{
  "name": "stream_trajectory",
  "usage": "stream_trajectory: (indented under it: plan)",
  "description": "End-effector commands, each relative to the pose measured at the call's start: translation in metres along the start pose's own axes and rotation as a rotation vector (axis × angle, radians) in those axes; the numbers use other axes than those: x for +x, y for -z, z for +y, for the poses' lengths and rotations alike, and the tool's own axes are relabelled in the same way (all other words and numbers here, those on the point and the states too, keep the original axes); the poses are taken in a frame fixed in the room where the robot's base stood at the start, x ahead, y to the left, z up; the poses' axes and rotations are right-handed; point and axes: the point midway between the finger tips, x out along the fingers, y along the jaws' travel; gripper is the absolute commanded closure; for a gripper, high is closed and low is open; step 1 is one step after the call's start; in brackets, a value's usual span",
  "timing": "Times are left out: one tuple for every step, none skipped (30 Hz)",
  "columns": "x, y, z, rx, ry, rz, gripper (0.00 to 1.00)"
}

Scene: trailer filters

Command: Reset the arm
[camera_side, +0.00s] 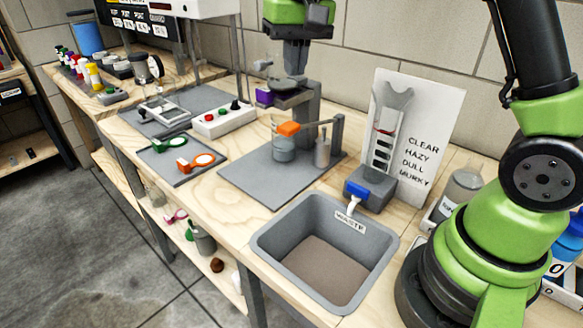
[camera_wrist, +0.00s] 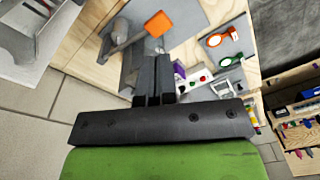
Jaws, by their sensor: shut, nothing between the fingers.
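My gripper (camera_wrist: 154,62) is shut and empty, its two dark fingers together in the wrist view. In the side view my gripper (camera_side: 291,70) hangs at the top middle, above the bench, pointing down near a dark stand. The stand carries a purple block (camera_side: 264,97). An orange block (camera_side: 289,128) sits on the end of a lever over a clear beaker (camera_side: 284,148). The orange block (camera_wrist: 158,24) also shows just beyond my fingertips in the wrist view. Whether the fingertips touch the stand cannot be told.
A grey waste bin (camera_side: 270,240) is set at the bench front. A grey tray (camera_side: 160,165) holds green and orange ring tools. A white button box (camera_side: 223,119) is left of the stand.

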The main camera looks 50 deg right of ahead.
Motion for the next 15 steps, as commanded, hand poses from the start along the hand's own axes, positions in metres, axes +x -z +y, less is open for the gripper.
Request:
stream_trajectory:
  plan:
    - [-0.017, -0.014, 0.001, -0.014, 0.029, 0.034, 1.00]
    - [-0.025, -0.022, 0.002, -0.023, 0.045, 0.053, 1.00]
    - [-0.035, -0.035, 0.004, -0.034, 0.068, 0.079, 1.00]
    - [-0.042, -0.044, 0.005, -0.042, 0.086, 0.098, 1.00]
    - [-0.048, -0.053, 0.007, -0.051, 0.102, 0.118, 1.00]
    - [-0.055, -0.066, 0.009, -0.061, 0.126, 0.144, 1.00]
    - [-0.060, -0.076, 0.011, -0.067, 0.143, 0.164, 1.00]
    - [-0.064, -0.086, 0.014, -0.074, 0.160, 0.184, 1.00]
    - [-0.068, -0.099, 0.017, -0.082, 0.183, 0.210, 1.00]
    - [-0.070, -0.108, 0.020, -0.089, 0.199, 0.231, 1.00]
    - [-0.072, -0.118, 0.022, -0.094, 0.217, 0.251, 1.00]
    - [-0.073, -0.131, 0.026, -0.102, 0.239, 0.277, 1.00]
    - [-0.073, -0.140, 0.029, -0.107, 0.254, 0.296, 1.00]
    - [-0.073, -0.149, 0.031, -0.111, 0.270, 0.314, 1.00]
    - [-0.072, -0.159, 0.035, -0.117, 0.288, 0.337, 1.00]
